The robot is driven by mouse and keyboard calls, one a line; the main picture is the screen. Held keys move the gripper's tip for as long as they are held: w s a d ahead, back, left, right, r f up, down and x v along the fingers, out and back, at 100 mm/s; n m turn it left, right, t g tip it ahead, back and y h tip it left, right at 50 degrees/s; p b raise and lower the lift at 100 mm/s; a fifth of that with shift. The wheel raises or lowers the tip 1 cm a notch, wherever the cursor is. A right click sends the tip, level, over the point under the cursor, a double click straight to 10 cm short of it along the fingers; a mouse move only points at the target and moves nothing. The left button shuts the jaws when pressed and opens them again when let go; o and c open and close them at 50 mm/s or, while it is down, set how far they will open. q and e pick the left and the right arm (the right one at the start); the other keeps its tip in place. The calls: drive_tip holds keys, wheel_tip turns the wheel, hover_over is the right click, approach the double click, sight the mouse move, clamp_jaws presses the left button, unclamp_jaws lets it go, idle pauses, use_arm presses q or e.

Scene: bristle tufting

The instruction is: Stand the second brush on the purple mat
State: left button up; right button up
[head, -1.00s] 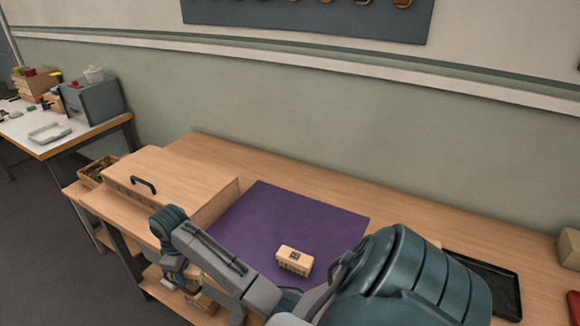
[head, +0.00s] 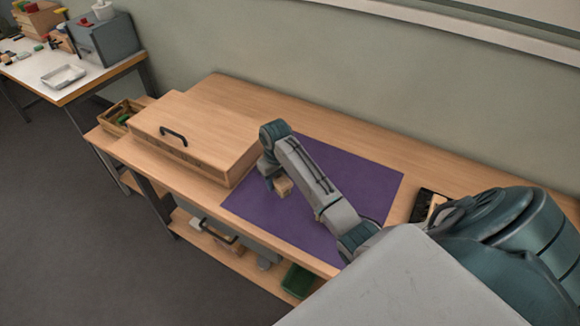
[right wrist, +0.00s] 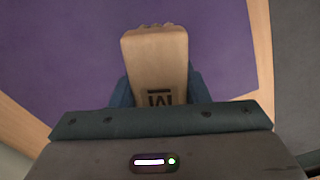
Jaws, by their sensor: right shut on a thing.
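The purple mat (head: 365,185) lies flat on the wooden table, partly covered by my right arm. My right gripper (head: 279,184) is over the left part of the mat, shut on a pale wooden brush block (head: 284,187). In the right wrist view the brush (right wrist: 157,62) sits between the blue fingers, with a dark letter-like mark and a ragged far end. The purple mat (right wrist: 60,55) shows behind it. I cannot tell whether the brush touches the mat. The other brush, seen on the mat earlier, is out of sight now. My left gripper is not in view.
A dark tray (head: 422,202) with a pale piece lies to the right. Below the front edge are a shelf with items and a green box (head: 298,281).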

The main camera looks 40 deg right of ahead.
sight(278, 197)
drive_tip(key=shift+f, duration=0.9)
wheel_tip(278, 197, down, 3)
drive_tip(key=shift+f+p, duration=0.15)
drive_tip(key=shift+p, duration=0.4)
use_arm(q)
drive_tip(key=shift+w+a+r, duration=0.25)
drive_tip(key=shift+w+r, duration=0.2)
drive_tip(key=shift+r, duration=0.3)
use_arm(e)
drive_tip(key=shift+f, duration=0.25)
drive_tip(key=shift+f, duration=0.15)
drive_tip(key=o, duration=0.9)
drive_tip(key=shift+o, duration=0.2)
